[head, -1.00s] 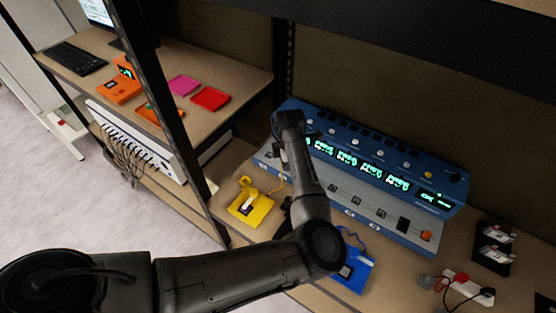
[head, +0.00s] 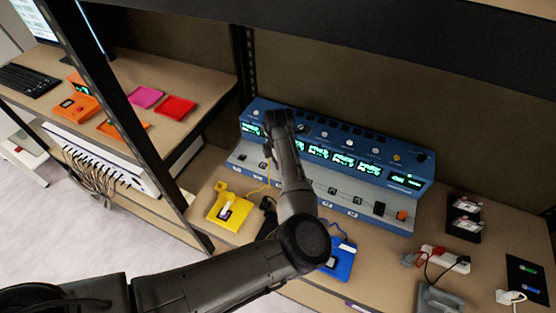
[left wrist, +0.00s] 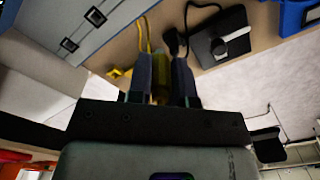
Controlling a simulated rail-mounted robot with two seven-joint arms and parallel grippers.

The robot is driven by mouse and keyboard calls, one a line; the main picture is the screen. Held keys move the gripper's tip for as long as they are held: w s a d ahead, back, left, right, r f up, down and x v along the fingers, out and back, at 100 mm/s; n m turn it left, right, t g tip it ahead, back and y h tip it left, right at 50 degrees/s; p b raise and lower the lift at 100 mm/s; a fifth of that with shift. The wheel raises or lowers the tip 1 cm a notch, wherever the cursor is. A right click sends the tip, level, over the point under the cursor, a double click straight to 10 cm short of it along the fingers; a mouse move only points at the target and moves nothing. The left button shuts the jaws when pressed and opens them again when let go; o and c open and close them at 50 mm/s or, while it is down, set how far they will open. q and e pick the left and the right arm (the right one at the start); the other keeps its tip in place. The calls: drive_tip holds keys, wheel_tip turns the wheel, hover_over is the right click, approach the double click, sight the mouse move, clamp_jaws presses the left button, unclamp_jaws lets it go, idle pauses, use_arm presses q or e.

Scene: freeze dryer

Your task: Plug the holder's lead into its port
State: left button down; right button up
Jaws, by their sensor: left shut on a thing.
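The yellow holder (head: 228,208) lies on the bench left of my arm, its yellow lead (head: 262,186) rising toward the instrument. In the left wrist view, the yellow lead (left wrist: 146,38) runs behind my left gripper (left wrist: 161,62), which is shut on a yellow piece, apparently the lead's plug (left wrist: 160,88). In the head view, my wrist hides the gripper and plug. The blue instrument (head: 335,180) has a row of ports on its grey front, and two of these ports (left wrist: 95,17) show in the left wrist view, apart from the gripper. My right gripper is not in view.
A black holder (left wrist: 222,42) with a black lead lies close beside the gripper. The blue holder (head: 340,262) stands right of my arm. A power strip (head: 445,258) and black rack (head: 464,218) stand further right. A shelf post (head: 100,80) stands left.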

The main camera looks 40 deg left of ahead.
use_arm(q)
drive_tip(key=w+d+b, duration=0.2)
drive_tip(key=w+d, duration=0.5)
drive_tip(key=shift+w+d, duration=0.25)
drive_tip(key=shift+w, duration=0.05)
drive_tip(key=shift+f, duration=0.15)
idle(0.4)
drive_tip(key=shift+f+b, duration=0.4)
drive_tip(key=shift+f, duration=1.2)
drive_tip(key=shift+s, duration=0.1)
